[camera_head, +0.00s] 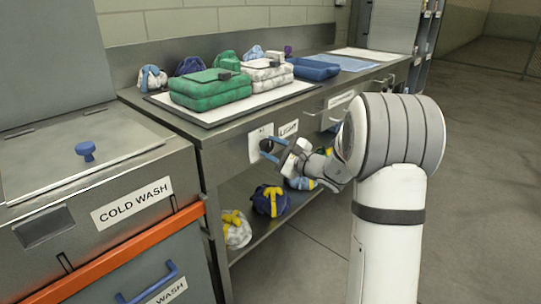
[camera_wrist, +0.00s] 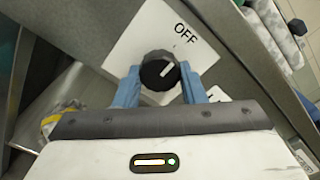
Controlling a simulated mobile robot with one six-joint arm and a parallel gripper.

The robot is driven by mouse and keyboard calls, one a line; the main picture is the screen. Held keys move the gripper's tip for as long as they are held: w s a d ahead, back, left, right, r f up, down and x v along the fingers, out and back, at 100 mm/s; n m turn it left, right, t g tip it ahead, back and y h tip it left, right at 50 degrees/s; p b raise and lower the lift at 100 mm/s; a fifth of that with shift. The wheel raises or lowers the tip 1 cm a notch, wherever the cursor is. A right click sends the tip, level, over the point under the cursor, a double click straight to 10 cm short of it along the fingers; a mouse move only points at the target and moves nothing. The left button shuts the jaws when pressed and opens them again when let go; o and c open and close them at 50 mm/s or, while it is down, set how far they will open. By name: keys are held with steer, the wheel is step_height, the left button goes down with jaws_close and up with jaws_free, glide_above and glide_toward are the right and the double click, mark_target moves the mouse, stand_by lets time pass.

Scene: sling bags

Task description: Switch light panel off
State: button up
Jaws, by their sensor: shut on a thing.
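The light panel is a white plate (camera_head: 255,138) on the front of the steel counter, beside a label reading LIGHT (camera_head: 288,129). Its round black knob (camera_head: 266,145) has a white pointer line. The knob's contact sides are partly hidden by the fingers.
Green (camera_head: 210,89) and patterned (camera_head: 267,73) bags lie on a tray on the counter, with a blue tray (camera_head: 314,69) behind. Bags (camera_head: 270,200) sit on the shelf below. A COLD WASH unit (camera_head: 95,170) stands at left. The floor at right is clear.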

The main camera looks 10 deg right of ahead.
steer(key=shift+s+a, duration=0.1)
steer(key=shift+a, duration=0.05)
steer(key=o, duration=1)
steer(key=shift+s, duration=0.1)
steer(key=p+v, duration=0.1)
steer(key=v, duration=0.6)
steer(key=shift+s+d+p, duration=0.25)
steer(key=shift+d+p, duration=0.1)
steer(key=shift+r, duration=0.1)
